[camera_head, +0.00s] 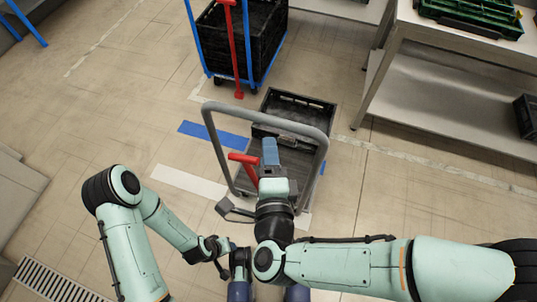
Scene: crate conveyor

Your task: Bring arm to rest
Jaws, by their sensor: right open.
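My right arm reaches in from the right. Its gripper (271,160) points away from me over the near end of a grey-framed cart (207,122), and is open with nothing seen between its fingers. The far finger details are small. My left arm comes in from the left, folded, with its wrist low in the middle and its gripper (224,268) near my own body. The left fingers are too small and overlapped to read. A black crate (300,106) sits on the cart's far end, beyond the right gripper.
The cart's red handle (243,159) stands just left of the right gripper. A blue-framed cart (198,40) with black crates (262,45) is behind. A metal table (455,35) with a green crate (470,17) stands at the upper right. The floor at left is clear.

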